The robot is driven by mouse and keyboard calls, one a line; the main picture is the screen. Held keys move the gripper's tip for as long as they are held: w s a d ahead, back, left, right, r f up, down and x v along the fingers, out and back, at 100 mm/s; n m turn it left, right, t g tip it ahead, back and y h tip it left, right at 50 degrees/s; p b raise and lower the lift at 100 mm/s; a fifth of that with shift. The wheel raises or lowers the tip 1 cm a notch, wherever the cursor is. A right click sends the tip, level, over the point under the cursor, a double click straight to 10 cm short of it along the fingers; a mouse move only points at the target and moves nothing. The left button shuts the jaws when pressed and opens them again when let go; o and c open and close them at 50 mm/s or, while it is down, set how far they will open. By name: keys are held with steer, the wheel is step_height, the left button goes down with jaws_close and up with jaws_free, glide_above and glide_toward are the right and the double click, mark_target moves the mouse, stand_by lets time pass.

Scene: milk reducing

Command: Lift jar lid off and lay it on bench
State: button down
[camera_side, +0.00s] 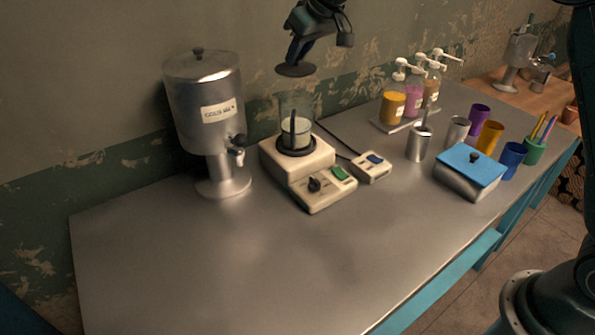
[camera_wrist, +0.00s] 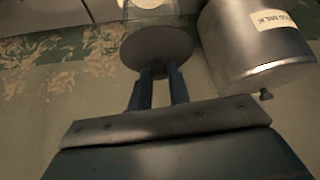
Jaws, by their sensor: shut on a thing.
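My gripper (camera_side: 295,60) is shut on the dark round jar lid (camera_side: 296,70) and holds it in the air above the blender. The lid also shows in the wrist view (camera_wrist: 157,42), pinched at its knob between the fingertips (camera_wrist: 160,74). The clear jar (camera_side: 297,104) stands upright on the cream blender base (camera_side: 278,160), with pale liquid inside. The lid is apart from the jar, with a gap below it. The steel bench (camera_side: 230,265) lies below.
A steel milk dispenser (camera_side: 203,110) stands left of the blender; it also shows in the wrist view (camera_wrist: 255,50). Pump bottles (camera_side: 412,95), cups and a blue-lidded box (camera_side: 470,168) stand to the right. The front left of the bench is clear.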

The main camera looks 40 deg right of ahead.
mark_target(299, 56)
step_height(299, 56, up, 13)
steer(key=shift+r, duration=0.15)
stand_by(0.4)
steer(key=shift+a, duration=0.1)
stand_by(0.7)
steer(key=s+a+f+n+g+y, duration=0.2)
steer(key=s+a+f+n, duration=0.25)
steer(key=a+f, duration=0.2)
steer(key=s+a+f+n+g+y, duration=0.1)
steer(key=s+a+f+n+y, duration=0.25)
steer(key=a+f+n, duration=0.35)
steer(key=s+a+f+n+g, duration=0.25)
steer(key=s+a, duration=0.25)
steer(key=s, duration=0.3)
steer(key=s+a+f+n+g, duration=0.2)
steer(key=s+a+f+n, duration=0.25)
steer(key=s, duration=0.25)
step_height(299, 56, down, 15)
steer(key=shift+f, duration=0.1)
steer(key=shift+f, duration=0.1)
steer(key=shift+f, duration=2)
